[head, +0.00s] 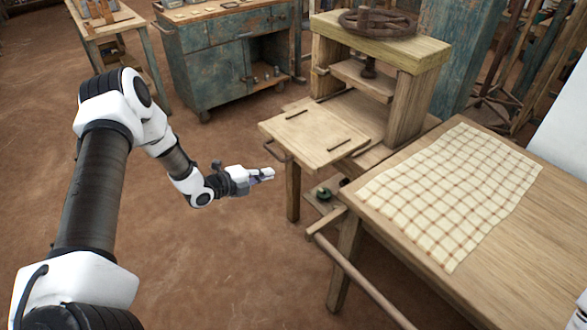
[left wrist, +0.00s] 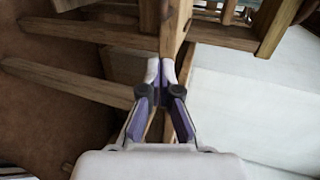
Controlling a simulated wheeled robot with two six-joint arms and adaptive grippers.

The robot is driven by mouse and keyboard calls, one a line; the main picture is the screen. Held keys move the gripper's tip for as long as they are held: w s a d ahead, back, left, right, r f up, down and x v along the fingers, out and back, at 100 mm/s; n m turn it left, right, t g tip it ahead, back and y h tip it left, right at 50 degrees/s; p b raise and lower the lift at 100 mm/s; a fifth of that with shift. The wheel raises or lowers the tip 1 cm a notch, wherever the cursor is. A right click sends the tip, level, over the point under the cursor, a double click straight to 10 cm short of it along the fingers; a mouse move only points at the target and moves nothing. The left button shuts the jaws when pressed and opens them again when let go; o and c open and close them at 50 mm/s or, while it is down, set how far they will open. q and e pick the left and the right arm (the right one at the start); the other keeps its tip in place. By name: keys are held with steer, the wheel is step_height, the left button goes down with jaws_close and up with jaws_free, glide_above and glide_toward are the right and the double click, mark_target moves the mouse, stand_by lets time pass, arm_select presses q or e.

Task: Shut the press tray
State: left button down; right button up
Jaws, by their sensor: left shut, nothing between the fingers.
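The press tray (head: 312,133) is a pale wooden board with two thin dark bars on top. It juts out from the wooden press (head: 405,105) toward the left and front, so it is slid out. A dark bar handle (head: 276,151) sits on its near left edge. My left gripper (head: 270,174) is shut and empty, just below and in front of that handle, apart from it as far as I can see. In the left wrist view its fingertips (left wrist: 168,66) are together in front of a wooden post (left wrist: 173,30).
A table (head: 520,275) with a checked cloth (head: 455,190) stands at the right, with a wooden rail (head: 360,280) along its near side. A blue cabinet (head: 205,70) stands at the back. The brown floor left of the press is clear.

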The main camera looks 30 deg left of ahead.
mark_target(300, 163)
arm_select(q)
steer(key=x, duration=0.6)
steer(key=r+x, duration=0.1)
steer(key=x, duration=0.3)
steer(key=shift+d, duration=0.15)
